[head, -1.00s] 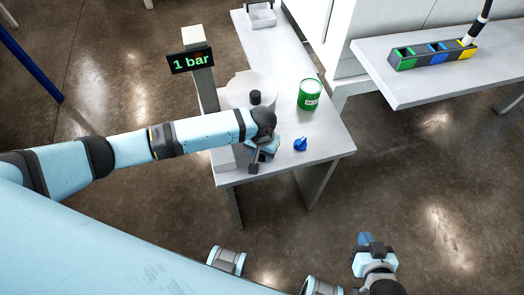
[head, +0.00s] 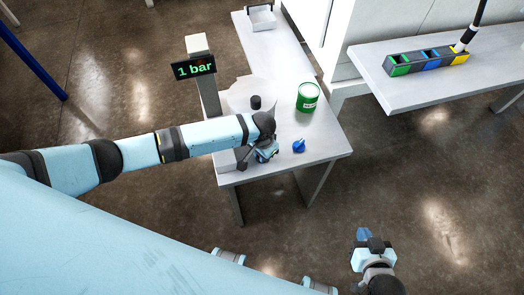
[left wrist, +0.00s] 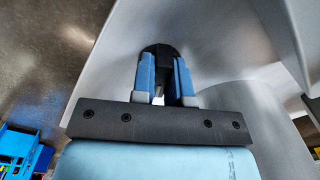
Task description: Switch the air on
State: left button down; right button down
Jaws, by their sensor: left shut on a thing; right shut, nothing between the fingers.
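A black display (head: 194,68) on a pale post reads "1 bar" in green. My left gripper (head: 264,156) is at the near part of the grey table (head: 325,142), beside the post's foot. In the left wrist view, its blue fingers (left wrist: 162,78) are shut on a rounded black knob (left wrist: 160,50), mostly hidden between them. In the head view my arm hides that knob. My right gripper (head: 364,236) is shut and empty over the floor at the lower right.
A pale round vessel with a black knob on top (head: 256,102), a green can (head: 307,97) and a small blue object (head: 299,146) stand on the table. A bench (head: 400,95) at right holds a bin row with green, blue and yellow sections (head: 428,60). Floor between is clear.

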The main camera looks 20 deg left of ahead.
pick_arm(q)
jog(key=c, duration=1.2)
grip_release()
jog(key=shift+o, duration=0.4)
jog(key=shift+r, duration=0.15)
jog(key=shift+r, duration=0.3)
notch_tip(320, 180, up, 13)
